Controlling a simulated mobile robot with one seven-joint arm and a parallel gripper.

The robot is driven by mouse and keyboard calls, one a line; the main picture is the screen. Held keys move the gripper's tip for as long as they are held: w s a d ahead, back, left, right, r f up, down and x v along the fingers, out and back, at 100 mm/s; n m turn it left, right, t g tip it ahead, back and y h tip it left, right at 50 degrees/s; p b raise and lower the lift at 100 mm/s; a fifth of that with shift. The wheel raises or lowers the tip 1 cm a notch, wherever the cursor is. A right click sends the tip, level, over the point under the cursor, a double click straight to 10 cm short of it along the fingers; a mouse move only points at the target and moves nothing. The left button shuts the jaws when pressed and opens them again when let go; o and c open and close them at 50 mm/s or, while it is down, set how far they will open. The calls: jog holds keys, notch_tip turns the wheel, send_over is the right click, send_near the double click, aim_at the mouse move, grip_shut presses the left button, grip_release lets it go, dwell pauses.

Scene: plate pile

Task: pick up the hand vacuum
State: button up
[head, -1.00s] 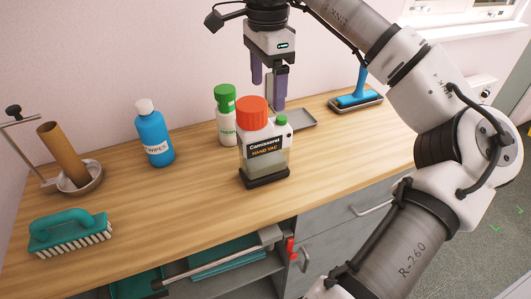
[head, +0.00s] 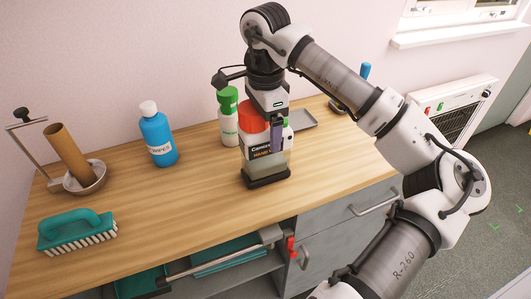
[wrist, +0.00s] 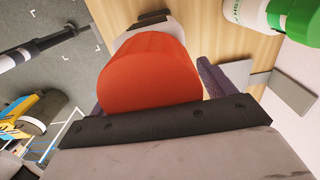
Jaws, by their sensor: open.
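The hand vacuum (head: 266,169), a clear-bodied unit with a black base, dark "HAND VAC" label and red-orange cap, stands upright on the wooden counter. My gripper (head: 268,138) points down right over it. One purple finger shows in front of its label; the other is hidden in the head view. In the wrist view the red-orange cap (wrist: 150,72) fills the middle, between the open purple fingers of my gripper (wrist: 155,88). Whether either finger touches the vacuum cannot be told.
A green-capped white bottle (head: 228,120) stands close behind-left of the vacuum. A grey tray (head: 303,120) lies behind-right. Farther left are a blue wipes bottle (head: 158,137), a teal brush (head: 77,231) and a bowl with a cardboard tube (head: 70,153). The counter's front middle is clear.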

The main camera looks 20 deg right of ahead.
jog(key=c, duration=1.8)
jog(key=shift+r, duration=0.1)
